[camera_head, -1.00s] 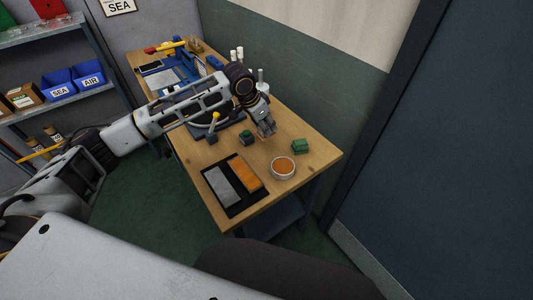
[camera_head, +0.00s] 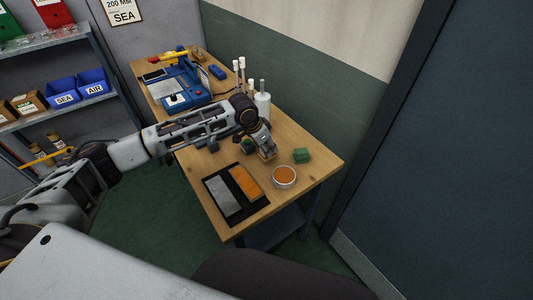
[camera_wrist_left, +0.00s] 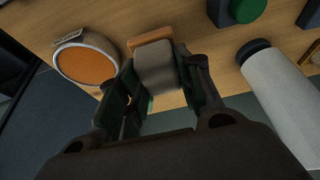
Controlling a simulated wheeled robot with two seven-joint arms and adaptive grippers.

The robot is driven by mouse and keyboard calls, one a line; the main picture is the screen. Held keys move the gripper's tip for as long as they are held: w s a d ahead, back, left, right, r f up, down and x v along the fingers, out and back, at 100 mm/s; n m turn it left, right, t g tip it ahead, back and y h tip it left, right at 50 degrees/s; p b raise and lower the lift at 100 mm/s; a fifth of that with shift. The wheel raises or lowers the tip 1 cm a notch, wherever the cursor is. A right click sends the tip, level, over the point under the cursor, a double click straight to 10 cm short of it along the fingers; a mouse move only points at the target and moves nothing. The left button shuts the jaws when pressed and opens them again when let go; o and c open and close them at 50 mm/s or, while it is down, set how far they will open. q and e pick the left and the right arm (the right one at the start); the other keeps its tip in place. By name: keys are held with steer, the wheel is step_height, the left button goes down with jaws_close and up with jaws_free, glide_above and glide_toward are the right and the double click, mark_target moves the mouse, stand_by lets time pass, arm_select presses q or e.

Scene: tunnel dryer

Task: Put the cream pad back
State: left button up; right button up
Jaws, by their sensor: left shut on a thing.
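My left gripper (camera_head: 267,153) is low over the right part of the wooden table, between the green-topped dark block and the green block. In the left wrist view its fingers close on a pale greyish-beige pad (camera_wrist_left: 156,68), which looks like the cream pad. An orange-brown strip (camera_wrist_left: 151,42) shows at the pad's far edge; I cannot tell whether it belongs to the pad. Whether the pad touches the table is unclear. A round pale dish with an orange inside (camera_head: 284,184) stands close by; it also shows in the left wrist view (camera_wrist_left: 85,62). My right gripper is not in view.
A black tray (camera_head: 239,215) with a grey and an orange panel lies near the front edge. A green block (camera_head: 302,155) and a dark block with green top (camera_head: 247,146) stand close by. White bottles (camera_head: 262,105) and a blue device (camera_head: 185,92) are further back.

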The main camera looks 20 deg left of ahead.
arm_select(q)
steer(key=shift+f, duration=1.9)
steer(key=o, duration=0.9)
steer(key=shift+f, duration=0.1)
steer(key=v, duration=1.2)
steer(key=shift+s, duration=0.1)
